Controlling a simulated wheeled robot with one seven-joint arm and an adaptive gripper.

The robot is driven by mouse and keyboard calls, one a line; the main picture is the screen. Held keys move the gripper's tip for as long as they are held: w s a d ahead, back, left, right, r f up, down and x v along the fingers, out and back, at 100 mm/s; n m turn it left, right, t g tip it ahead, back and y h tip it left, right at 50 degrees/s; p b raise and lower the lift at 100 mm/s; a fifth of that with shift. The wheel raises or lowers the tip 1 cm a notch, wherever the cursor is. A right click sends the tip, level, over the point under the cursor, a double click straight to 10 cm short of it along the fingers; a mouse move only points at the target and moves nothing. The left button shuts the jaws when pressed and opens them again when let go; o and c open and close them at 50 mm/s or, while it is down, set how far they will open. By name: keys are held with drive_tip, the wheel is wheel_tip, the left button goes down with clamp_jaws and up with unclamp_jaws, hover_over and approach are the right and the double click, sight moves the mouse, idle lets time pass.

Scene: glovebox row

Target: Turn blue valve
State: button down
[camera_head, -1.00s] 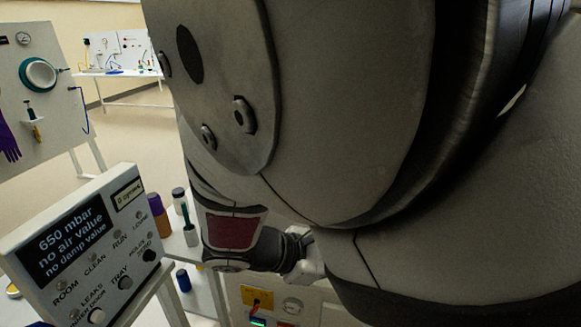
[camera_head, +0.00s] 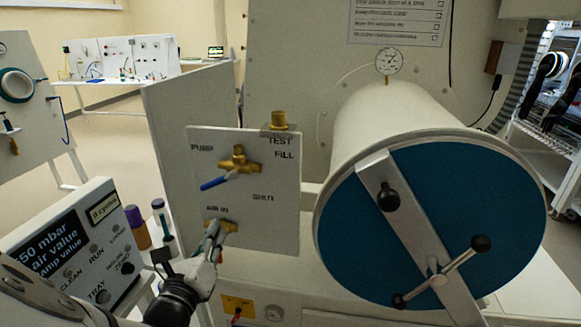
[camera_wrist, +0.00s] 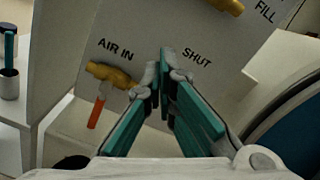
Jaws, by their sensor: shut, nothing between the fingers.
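The blue valve is a brass body (camera_head: 238,160) with a blue lever (camera_head: 218,182) slanting down to the left, high on a white panel between the PUMP and FILL labels. Only a brass part of the upper valve (camera_wrist: 228,5) shows at the top edge of the wrist view; its blue lever is out of that view. My gripper (camera_head: 213,230) is below the blue lever and apart from it, overlapping the lower AIR IN valve in the head view. In the wrist view my gripper (camera_wrist: 164,68) is shut and empty, its tips by the SHUT label.
The AIR IN valve (camera_wrist: 110,74) has an orange lever hanging down, left of my fingertips. A large cylinder with a blue door (camera_head: 430,225) and crossbar handle stands right of the panel (camera_head: 270,215). A display box (camera_head: 75,255) and bottles are at left.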

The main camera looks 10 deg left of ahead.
sight(205, 187)
drive_tip(key=w+a+r+p, duration=0.1)
drive_tip(key=w+r, duration=0.2)
drive_tip(key=w, duration=0.2)
drive_tip(key=shift+w+a+r+p, duration=0.25)
drive_tip(key=shift+r+p, duration=0.05)
drive_tip(key=shift+r, duration=0.05)
drive_tip(key=shift+a+r+m, duration=0.35)
drive_tip(key=shift+a+m, duration=0.15)
drive_tip(key=shift+m, duration=0.5)
drive_tip(key=shift+w+a+r+m+h+b, duration=0.1)
drive_tip(key=shift+a+r+m+b, duration=0.25)
drive_tip(key=shift+m, duration=0.4)
drive_tip(key=shift+s+a+r+m+h+b, duration=0.1)
drive_tip(key=shift+a+r+m, duration=0.1)
drive_tip(key=shift+r+m, duration=0.35)
drive_tip(key=shift+w+a+r+m+h+b, duration=0.1)
drive_tip(key=shift+a+r+m+b, duration=0.15)
drive_tip(key=shift+m, duration=0.65)
